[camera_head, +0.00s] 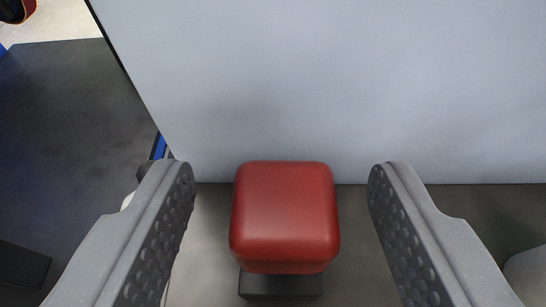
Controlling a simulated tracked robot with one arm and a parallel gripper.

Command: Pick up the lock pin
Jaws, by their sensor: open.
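A red block with rounded edges (285,215), which looks like the head of the lock pin, sits in the lower middle of the view. A dark base part (281,285) shows just below it. My gripper (281,180) is open, with one grey dimpled finger to the left of the red block and one to the right. There is a clear gap on both sides, and neither finger touches it. Whatever lies under the red block is mostly hidden by it.
A large pale grey panel (330,80) fills the upper part of the view just beyond the red block. A dark surface (70,140) lies to the left. A blue part (160,147) shows at the panel's lower left corner. A small dark red object (17,10) is at the top left.

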